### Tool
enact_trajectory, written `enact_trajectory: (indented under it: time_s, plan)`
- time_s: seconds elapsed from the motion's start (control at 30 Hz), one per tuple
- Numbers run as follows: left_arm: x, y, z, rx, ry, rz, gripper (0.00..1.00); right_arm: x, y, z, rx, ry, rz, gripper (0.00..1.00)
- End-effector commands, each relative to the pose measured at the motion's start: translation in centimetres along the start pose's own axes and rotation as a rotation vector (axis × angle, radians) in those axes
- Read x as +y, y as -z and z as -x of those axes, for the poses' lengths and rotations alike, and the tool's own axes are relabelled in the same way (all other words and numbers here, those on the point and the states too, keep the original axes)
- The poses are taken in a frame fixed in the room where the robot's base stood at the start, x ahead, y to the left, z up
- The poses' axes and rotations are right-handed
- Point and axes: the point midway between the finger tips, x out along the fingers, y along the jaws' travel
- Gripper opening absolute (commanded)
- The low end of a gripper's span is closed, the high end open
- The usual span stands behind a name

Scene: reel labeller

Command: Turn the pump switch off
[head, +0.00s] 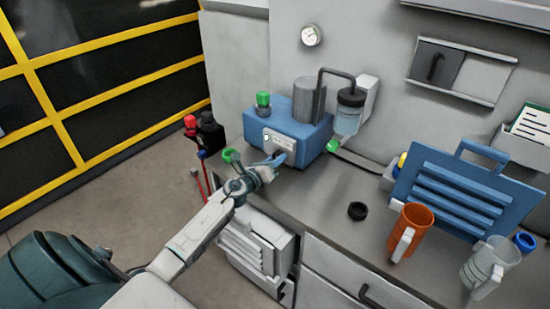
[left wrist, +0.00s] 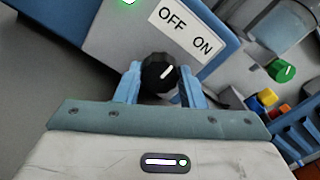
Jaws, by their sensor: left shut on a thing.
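The pump is a blue box (head: 312,130) on the bench, with a white label plate (head: 282,141) on its front. In the left wrist view the plate (left wrist: 188,32) reads OFF and ON. The switch is a round black knob (left wrist: 157,72) with a white line. The line points toward the plate, roughly between the two words. My left gripper (left wrist: 160,88) is shut on the knob, one blue finger on each side. In the head view my left gripper (head: 276,162) is at the pump's front, where it hides the knob. My right gripper is not in view.
A grey cylinder (head: 309,98) and a clear jar (head: 347,114) stand at the pump. The bench between pump and ring is clear.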

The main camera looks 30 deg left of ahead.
Motion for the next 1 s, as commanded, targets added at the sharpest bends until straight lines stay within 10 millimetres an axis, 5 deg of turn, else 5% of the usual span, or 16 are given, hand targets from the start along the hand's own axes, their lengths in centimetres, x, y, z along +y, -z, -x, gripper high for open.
enact_trajectory:
  time_s: [0.6,1.0]
  plan:
    - [-0.1,-0.1,0.0,0.0,-0.002,0.566,0.13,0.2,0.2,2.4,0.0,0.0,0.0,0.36]
    - [0.0,0.0,0.0,0.001,-0.001,0.781,0.13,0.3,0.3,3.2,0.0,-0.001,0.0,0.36]
